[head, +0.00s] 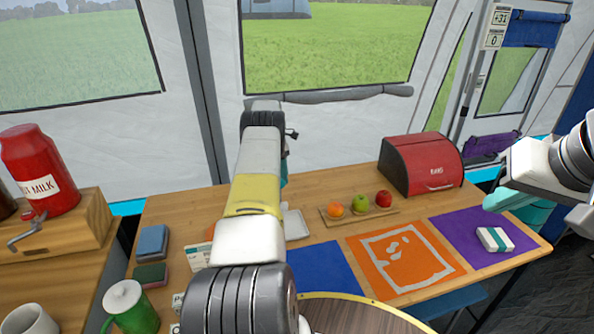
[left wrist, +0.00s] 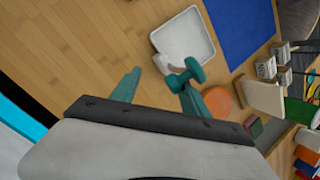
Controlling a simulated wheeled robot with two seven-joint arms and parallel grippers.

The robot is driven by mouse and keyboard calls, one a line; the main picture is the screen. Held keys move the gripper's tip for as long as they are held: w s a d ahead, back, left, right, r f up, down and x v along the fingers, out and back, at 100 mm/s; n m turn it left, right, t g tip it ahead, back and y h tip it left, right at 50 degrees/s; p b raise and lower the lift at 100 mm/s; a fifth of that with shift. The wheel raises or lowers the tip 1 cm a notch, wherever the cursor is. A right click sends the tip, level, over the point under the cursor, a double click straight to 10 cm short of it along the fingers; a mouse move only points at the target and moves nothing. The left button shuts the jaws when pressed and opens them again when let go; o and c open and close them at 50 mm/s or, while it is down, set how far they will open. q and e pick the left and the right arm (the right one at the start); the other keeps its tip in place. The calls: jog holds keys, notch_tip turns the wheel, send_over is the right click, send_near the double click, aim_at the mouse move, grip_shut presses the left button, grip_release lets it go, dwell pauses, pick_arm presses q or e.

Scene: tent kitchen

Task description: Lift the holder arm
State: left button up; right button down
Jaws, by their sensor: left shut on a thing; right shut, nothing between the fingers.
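The holder is a square white tray (left wrist: 185,38) in the left wrist view. A teal holder arm (left wrist: 187,76) with rounded ends lies at its near edge. My left gripper (left wrist: 165,82) has its teal fingers at this arm and is shut on it; the exact contact is hard to make out. In the head view the white tray (head: 295,224) shows only partly, and my left arm hides the holder arm and most of the left gripper. My right gripper (head: 497,202) is shut and empty, above the table's right end.
Orange, blue and purple mats (head: 405,258) cover the table's front right, with a white-and-teal packet (head: 495,239) on the purple one. A fruit board (head: 350,220) and a red bread box (head: 422,164) stand behind. A green mug (head: 131,308) is front left.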

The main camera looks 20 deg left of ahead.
pick_arm(q)
jog(key=shift+s+a+r, duration=0.15)
jog(key=shift+a, duration=0.1)
dwell(0.5)
jog(key=s+d+r, duration=0.2)
jog(key=s+d, duration=0.2)
jog(key=s, duration=0.3)
jog(key=s+d+r, duration=0.2)
jog(key=s+d, duration=0.2)
jog(key=s, duration=0.2)
jog(key=shift+s+d+r, duration=0.15)
jog(key=shift+s+r, duration=0.25)
